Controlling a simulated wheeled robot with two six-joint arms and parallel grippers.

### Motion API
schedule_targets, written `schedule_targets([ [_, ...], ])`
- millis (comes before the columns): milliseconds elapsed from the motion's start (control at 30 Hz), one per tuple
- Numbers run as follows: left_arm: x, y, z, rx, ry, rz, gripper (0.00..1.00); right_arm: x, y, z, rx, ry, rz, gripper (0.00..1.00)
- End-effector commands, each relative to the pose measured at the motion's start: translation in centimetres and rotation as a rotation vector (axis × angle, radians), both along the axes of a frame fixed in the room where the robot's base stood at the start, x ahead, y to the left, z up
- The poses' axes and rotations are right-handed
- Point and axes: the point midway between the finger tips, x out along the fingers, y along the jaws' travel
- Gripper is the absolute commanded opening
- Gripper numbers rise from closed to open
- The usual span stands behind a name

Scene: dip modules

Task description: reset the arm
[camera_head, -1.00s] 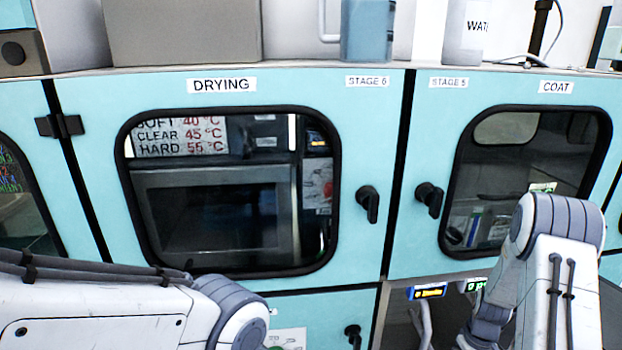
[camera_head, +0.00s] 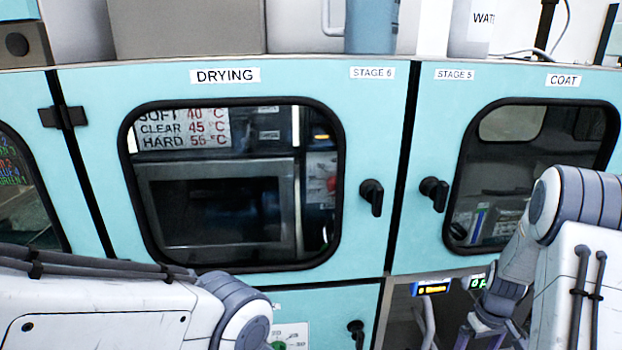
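My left arm (camera_head: 110,300) comes in at the lower left, with a grey joint near the lower middle. Its gripper is outside the picture. My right arm (camera_head: 575,205) stands at the lower right and bends down to the left, in front of the COAT door. Its lower links (camera_head: 500,295) run to the bottom edge, and I do not see its gripper.
The closed DRYING door (camera_head: 362,250) has a window and a black handle (camera_head: 372,197). The closed COAT door (camera_head: 430,240) is to its right, with its own handle (camera_head: 434,193). A blue jug (camera_head: 371,25) stands on top. Small lit displays (camera_head: 431,288) are below.

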Motion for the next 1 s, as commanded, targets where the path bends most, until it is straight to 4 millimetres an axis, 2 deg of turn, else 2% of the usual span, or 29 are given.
schedule_targets([
  [233, 0.0, 0.0, -0.7, 0.000, 0.000, 0.000, 1.00, 0.0, 0.0, 4.1, -0.003, -0.004, 0.001, 1.00],
  [800, 0.0, 0.0, 1.3, 0.000, 0.000, 0.000, 1.00, -0.2, 0.1, -6.6, 0.004, 0.006, -0.002, 1.00],
  [1000, 0.0, 0.0, 1.8, 0.000, 0.000, 0.000, 1.00, -0.1, 0.0, -6.5, 0.001, 0.001, -0.218, 1.00],
])
